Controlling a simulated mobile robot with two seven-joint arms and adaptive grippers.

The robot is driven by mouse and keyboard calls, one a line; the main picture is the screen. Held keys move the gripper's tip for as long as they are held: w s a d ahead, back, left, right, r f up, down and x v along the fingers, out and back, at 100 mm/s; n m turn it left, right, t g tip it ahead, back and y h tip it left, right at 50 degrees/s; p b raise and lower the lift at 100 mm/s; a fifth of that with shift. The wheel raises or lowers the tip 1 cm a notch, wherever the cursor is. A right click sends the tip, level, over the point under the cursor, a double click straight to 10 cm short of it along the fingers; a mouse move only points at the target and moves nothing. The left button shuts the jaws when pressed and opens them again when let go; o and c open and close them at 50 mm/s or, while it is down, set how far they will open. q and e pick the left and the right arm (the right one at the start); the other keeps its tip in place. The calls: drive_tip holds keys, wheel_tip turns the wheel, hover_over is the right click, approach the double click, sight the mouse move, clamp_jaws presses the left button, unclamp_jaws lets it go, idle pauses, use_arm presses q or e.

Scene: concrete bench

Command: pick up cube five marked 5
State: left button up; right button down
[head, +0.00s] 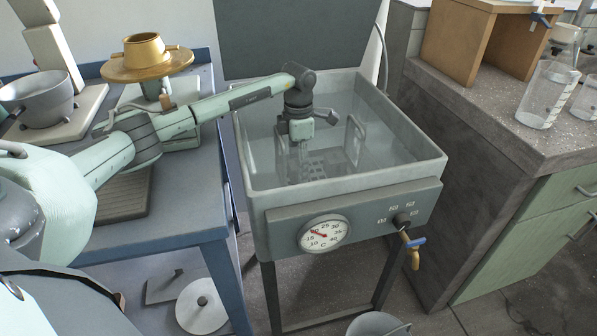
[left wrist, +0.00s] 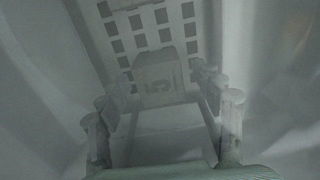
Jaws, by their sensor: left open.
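My left gripper (head: 303,158) points down into a water bath (head: 345,182), its fingers low inside the tank. In the left wrist view the gripper (left wrist: 163,92) is open. A pale grey cube (left wrist: 160,74) with a 5-like mark on its face lies ahead, between the fingers in the picture. The view is dim and hazy, so I cannot tell whether the fingers touch it. A perforated rack (left wrist: 145,22) lies behind the cube. In the head view I cannot make out the cube, near the gripper and the murky tank floor. My right gripper is not in view.
The tank's high walls surround the gripper, and a wire handle (head: 354,138) stands to its right. A blue table (head: 178,226) with a brass dish (head: 148,62) is left. A concrete bench (head: 490,112) with a glass beaker (head: 547,95) is right.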

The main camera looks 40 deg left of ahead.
use_arm(q)
drive_tip(key=c, duration=1.5)
drive_tip(key=shift+r, duration=0.2)
